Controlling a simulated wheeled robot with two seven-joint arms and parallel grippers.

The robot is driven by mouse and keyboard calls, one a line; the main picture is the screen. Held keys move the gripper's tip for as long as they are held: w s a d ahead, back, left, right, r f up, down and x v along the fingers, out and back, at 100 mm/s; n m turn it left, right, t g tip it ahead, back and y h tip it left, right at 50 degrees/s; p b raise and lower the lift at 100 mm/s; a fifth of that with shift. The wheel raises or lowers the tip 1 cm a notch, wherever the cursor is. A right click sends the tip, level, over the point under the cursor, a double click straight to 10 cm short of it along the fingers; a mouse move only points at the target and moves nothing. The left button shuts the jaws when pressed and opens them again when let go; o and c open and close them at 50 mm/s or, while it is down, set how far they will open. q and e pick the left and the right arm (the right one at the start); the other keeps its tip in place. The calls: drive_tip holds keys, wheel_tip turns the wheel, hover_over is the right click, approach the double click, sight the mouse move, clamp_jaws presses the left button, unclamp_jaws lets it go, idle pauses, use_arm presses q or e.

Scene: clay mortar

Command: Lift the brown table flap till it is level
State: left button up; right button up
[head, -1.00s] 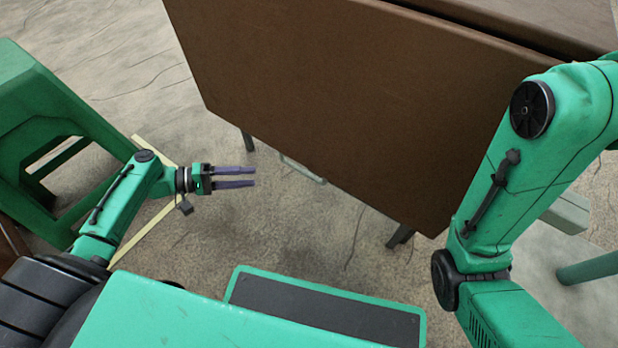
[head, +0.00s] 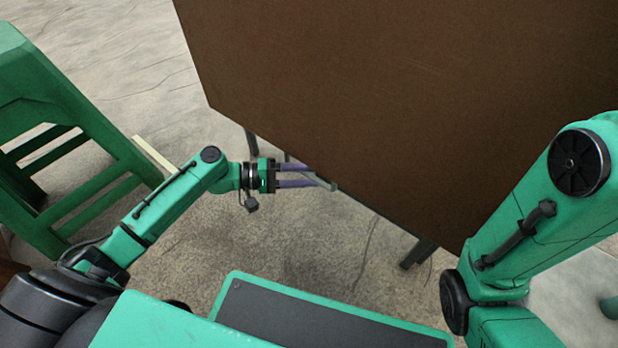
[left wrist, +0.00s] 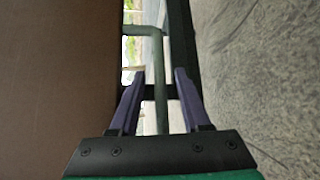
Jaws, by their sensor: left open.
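The brown table flap (head: 400,90) fills the upper right of the head view, its lower edge running diagonally. In the left wrist view the flap (left wrist: 55,75) is a brown surface along the left side. My left gripper (head: 311,176) is open by the flap's lower edge, its purple fingers reaching to a pale bar (head: 322,181). In the left wrist view that greenish bar (left wrist: 161,90) runs between the two fingers (left wrist: 160,72), which are apart and not closed on it. My right gripper is out of view; only my right arm shows.
A green stool (head: 75,130) stands at the left, close to my left arm. Dark table legs (head: 418,253) show below the flap. The cracked grey floor (head: 215,250) between the stool and the flap is mostly clear.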

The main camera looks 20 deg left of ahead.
use_arm(q)
clamp_jaws()
idle(1.4)
